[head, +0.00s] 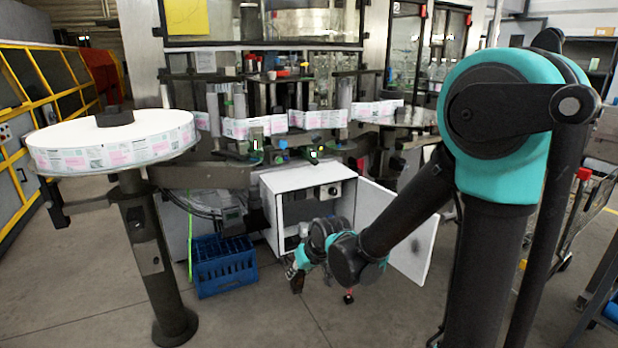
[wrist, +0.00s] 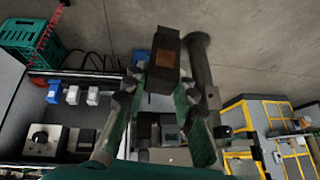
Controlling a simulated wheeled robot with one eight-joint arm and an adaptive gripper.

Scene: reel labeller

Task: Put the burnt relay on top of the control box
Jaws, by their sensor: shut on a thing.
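The burnt relay (wrist: 164,62), a dark brown block with an orange-brown patch, is between the fingers of my gripper (wrist: 162,84) in the wrist view. My gripper is shut on it. In the head view my gripper (head: 298,272) is low, in front of the open control box and right of the crate; a small dark piece at its tip seems to be the relay. The control box (head: 271,206) is a white cabinet with its door (head: 408,233) swung open to the right. My arm hides part of its inside. Its interior (wrist: 45,115) shows at left in the wrist view.
A blue crate (head: 225,268) stands on the floor left of the control box. Blue and white modules (wrist: 73,95) sit inside the box. A label reel (head: 110,145) on a post stands at left. Machine parts overhang the box's top. Floor in front is open.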

